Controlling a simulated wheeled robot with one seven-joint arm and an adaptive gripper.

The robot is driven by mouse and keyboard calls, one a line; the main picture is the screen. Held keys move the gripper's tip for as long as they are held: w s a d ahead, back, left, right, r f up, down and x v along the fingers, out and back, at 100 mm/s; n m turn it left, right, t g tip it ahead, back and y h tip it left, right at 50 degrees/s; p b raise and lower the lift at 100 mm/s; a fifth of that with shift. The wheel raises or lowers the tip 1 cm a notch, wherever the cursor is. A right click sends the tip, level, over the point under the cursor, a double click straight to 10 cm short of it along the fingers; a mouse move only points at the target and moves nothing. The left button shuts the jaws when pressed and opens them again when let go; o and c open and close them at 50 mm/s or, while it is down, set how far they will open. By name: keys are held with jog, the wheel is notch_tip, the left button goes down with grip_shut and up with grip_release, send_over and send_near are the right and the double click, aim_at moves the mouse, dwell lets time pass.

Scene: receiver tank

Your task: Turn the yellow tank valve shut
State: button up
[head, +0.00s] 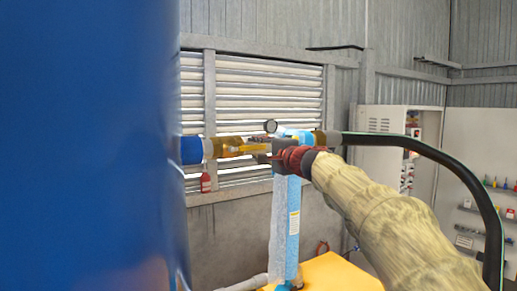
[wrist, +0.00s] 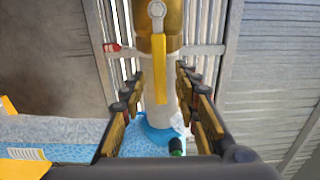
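The yellow valve lever (wrist: 159,70) hangs from a round pivot on a brass valve body (wrist: 173,18) in the wrist view. It lies in line with the pale pipe (wrist: 165,97) behind it. In the head view the lever (head: 257,149) shows partly, just left of my gripper (head: 268,152). My gripper (wrist: 160,78) is open in the wrist view, one finger on each side of the lever and pipe, with visible gaps. The lever appears between the fingers, but I cannot tell how deep. The blue tank (head: 85,140) fills the left of the head view.
A light blue post (head: 293,220) stands beneath the pipe, above a yellow base (head: 330,272). A round gauge (head: 270,126) sits above the pipe. A black hose (head: 440,155) curves down at right. A louvred window (head: 265,85) is behind.

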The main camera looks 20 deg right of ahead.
jog(key=shift+c, duration=0.5)
grip_shut()
dwell(0.3)
